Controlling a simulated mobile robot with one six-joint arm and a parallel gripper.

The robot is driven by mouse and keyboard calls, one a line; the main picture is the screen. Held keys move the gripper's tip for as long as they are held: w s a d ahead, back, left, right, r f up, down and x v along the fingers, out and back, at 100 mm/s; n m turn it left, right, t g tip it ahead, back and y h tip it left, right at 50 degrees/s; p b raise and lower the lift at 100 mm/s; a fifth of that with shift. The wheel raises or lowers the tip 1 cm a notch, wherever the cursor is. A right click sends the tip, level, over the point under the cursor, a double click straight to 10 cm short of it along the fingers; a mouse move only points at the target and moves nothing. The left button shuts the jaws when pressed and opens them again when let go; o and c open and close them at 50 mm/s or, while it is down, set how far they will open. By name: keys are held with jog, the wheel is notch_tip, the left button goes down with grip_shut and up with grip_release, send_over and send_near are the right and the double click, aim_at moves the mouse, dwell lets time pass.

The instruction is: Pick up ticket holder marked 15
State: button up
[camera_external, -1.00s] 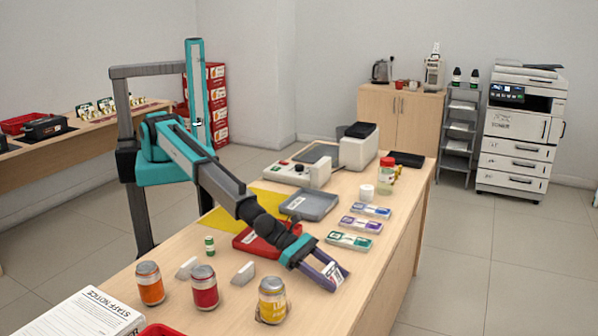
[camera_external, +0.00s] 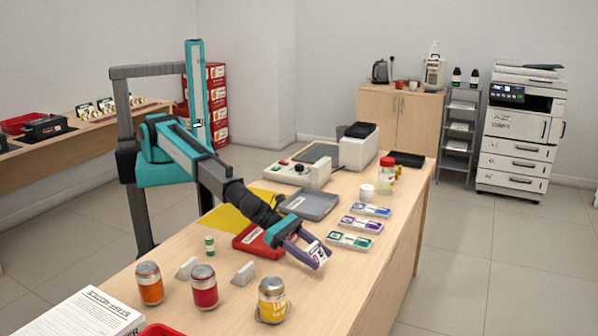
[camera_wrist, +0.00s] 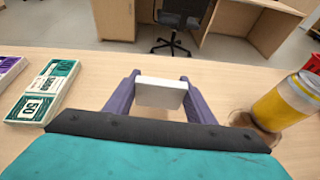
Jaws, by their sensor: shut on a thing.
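My gripper (camera_external: 312,255) is shut on a small white ticket holder (camera_external: 318,253). The holder has dark print on the face toward the outside camera, but I cannot read the number for sure. In the wrist view my gripper's purple fingers (camera_wrist: 160,98) pinch the white holder (camera_wrist: 160,93) from both sides, its blank face showing. It appears held above the counter (camera_external: 345,290). Two other white wedge-shaped holders (camera_external: 187,268) (camera_external: 244,273) stand on the counter to the left; their marked faces are not visible.
A yellow can (camera_external: 272,300) stands in front, with a red can (camera_external: 204,287) and an orange can (camera_external: 150,283) to its left. Banknote bundles (camera_external: 350,241) lie to the right. A red tray (camera_external: 250,240) and grey tray (camera_external: 310,203) lie behind.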

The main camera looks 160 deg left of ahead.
jog(key=shift+s+d+r+b, duration=0.15)
jog(key=shift+s+d, duration=0.5)
jog(key=shift+s, duration=0.75)
jog(key=shift+s+d+r+b, duration=0.15)
jog(key=shift+s+d, duration=0.55)
jog(key=shift+s, duration=0.7)
jog(key=shift+s+d+r+b, duration=0.15)
jog(key=shift+s+d, duration=0.5)
jog(key=shift+s, duration=0.75)
